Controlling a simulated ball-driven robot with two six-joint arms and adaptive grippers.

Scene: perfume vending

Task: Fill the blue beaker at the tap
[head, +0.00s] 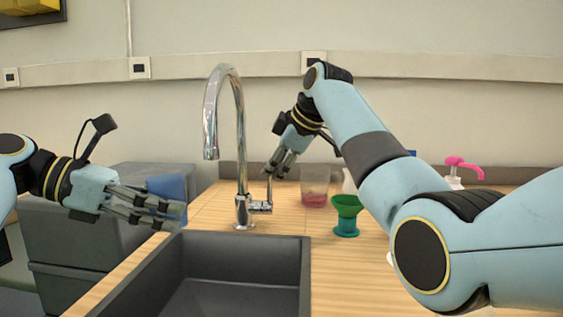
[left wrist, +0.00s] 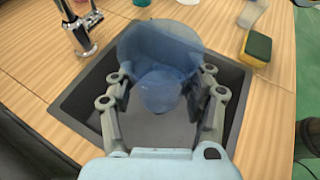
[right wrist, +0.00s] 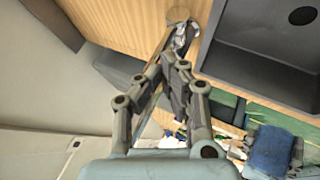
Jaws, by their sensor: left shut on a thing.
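The blue beaker (head: 168,186) is translucent and held between the fingers of my left gripper (head: 150,208), in the air left of the tap. The left wrist view shows the beaker (left wrist: 160,50) between both fingers, with the dark sink (left wrist: 225,65) below. Whether it holds liquid is unclear. The chrome tap (head: 237,130) has a curved spout pointing down and a side lever (head: 268,190). My right gripper (head: 280,168) is shut, just above and beside the lever; I cannot tell whether it touches it. The beaker also shows in the right wrist view (right wrist: 269,150).
A clear cup with red contents (head: 315,187), a green funnel-shaped cup (head: 346,213) and a pink pump bottle (head: 458,170) stand on the wooden counter (head: 335,285). A yellow sponge (left wrist: 257,48) lies beside the sink. Dark grey bins (head: 80,245) stand at the left.

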